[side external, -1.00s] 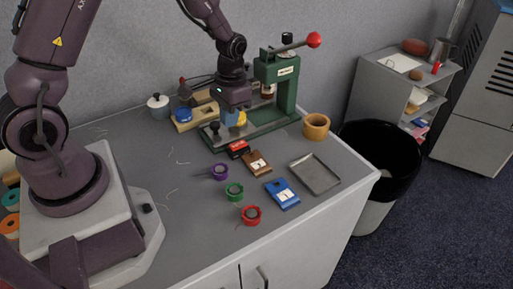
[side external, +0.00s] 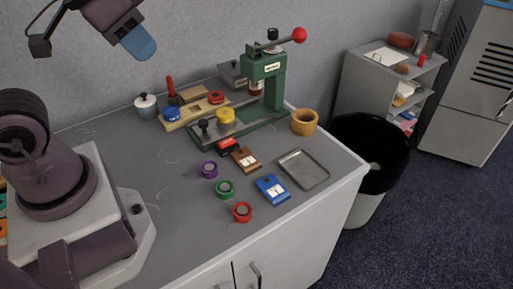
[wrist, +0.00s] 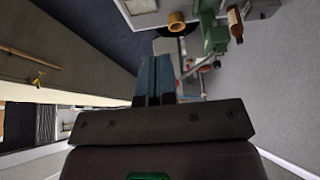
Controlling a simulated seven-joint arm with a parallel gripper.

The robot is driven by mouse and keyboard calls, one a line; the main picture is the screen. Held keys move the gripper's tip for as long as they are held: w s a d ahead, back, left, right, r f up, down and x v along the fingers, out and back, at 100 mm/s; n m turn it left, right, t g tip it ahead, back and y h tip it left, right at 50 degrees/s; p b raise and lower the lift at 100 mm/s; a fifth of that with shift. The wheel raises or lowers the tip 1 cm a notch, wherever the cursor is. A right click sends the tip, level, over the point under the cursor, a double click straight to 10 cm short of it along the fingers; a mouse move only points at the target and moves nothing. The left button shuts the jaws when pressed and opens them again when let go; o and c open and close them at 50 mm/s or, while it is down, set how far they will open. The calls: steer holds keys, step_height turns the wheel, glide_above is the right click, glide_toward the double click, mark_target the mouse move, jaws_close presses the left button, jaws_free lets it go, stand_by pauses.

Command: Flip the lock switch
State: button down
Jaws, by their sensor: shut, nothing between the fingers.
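My gripper (side external: 138,42) is shut and empty, its blue fingers raised high at the upper left, well clear of the table. The fingers also show shut in the wrist view (wrist: 154,78). I cannot tell for sure which part is the lock switch. Candidates are the brown plate (side external: 240,154) and the blue plate (side external: 266,183), each with a white part, and a small red-and-black box (side external: 228,147). They lie in front of the green press (side external: 263,82). The press base carries a black knob (side external: 204,126) and a yellow round piece (side external: 226,116). Switch positions are too small to read.
A wooden board with a blue knob (side external: 171,114) stands behind the press base. Purple (side external: 209,169), green (side external: 225,189) and red (side external: 242,211) rings lie in front. A metal tray (side external: 303,170) and a yellow-brown cup (side external: 304,122) are at the right. The table's left middle is mostly clear.

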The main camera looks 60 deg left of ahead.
steer(key=shift+r, duration=0.15)
steer(key=m+g, duration=0.5)
steer(key=m, duration=1.3)
glide_above(222, 143)
step_height(222, 143, down, 18)
steer(key=shift+r, duration=0.1)
step_height(222, 143, down, 14)
steer(key=shift+f, duration=0.1)
